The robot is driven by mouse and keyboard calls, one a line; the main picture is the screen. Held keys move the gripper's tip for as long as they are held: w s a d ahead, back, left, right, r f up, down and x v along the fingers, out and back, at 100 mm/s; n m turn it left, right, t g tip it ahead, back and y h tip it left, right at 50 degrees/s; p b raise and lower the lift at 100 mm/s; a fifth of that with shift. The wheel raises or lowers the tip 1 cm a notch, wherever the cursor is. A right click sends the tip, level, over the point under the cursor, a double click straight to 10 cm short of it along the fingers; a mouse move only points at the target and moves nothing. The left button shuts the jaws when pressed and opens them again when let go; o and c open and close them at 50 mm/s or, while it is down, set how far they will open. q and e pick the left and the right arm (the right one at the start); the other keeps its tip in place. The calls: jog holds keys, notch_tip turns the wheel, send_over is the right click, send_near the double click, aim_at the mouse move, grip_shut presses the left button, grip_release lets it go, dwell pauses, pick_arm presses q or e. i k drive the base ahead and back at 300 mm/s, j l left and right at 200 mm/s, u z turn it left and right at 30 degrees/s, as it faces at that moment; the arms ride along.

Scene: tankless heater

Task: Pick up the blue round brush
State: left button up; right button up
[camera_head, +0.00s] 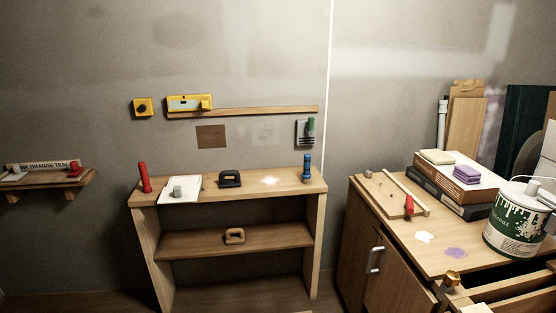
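A blue upright object (306,168), which looks like the blue round brush, stands near the right end of the wooden shelf unit's top (215,186). Its body is blue with a darker lower part; fine detail is too small to tell. A pale patch lies to its left and the wall is behind it. Neither my left nor my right gripper shows in the head view.
On the same top are a red upright object (144,177), a white sheet (180,195) and a black-handled tool (230,179). A cabinet (357,255) on the right carries boxes (452,190) and a paint can (513,238). A small wall shelf (48,180) is at left.

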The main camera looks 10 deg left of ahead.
aim_at(306, 178)
jog(key=i+j+z, duration=0.2)
jog(key=z, duration=0.25)
jog(key=i+j+z, duration=0.25)
jog(key=z, duration=0.25)
